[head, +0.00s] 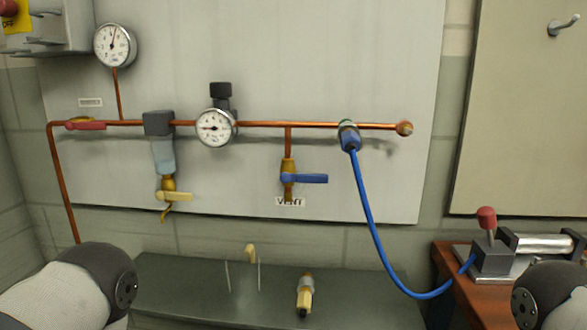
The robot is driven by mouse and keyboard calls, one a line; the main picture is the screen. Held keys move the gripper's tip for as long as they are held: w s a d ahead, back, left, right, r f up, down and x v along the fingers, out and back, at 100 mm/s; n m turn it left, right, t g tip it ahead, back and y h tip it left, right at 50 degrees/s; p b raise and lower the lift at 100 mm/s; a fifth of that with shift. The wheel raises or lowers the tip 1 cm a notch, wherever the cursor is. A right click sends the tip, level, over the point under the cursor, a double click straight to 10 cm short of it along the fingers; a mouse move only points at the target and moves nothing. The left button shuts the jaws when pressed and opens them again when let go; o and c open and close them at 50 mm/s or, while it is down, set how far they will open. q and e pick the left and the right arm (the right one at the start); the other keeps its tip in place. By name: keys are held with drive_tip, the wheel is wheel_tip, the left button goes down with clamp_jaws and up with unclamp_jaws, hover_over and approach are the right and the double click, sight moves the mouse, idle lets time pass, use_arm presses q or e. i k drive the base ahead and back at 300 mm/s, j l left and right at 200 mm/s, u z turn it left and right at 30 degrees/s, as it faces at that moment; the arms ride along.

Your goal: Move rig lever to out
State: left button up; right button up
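The rig lever (487,219) has a red knob on a short metal stem. It stands nearly upright on a dark grey valve block (492,259) at the right of the head view. A silver cylinder (543,243) lies just right of the block on the same metal plate. A blue hose (368,205) runs from the wall pipe to the block. Only rounded links of my arms show, at the lower left and lower right. Both my grippers are out of view. No label for the lever's positions can be read.
The rig sits on a wooden bench (462,298); my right arm link hides part of it. A copper pipe (265,124) on the wall panel carries gauges and valves. A fitting (304,293) lies on the dark green surface (190,285) below. A hook (563,24) is at upper right.

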sight(486, 215)
drive_tip(key=z, duration=1.25)
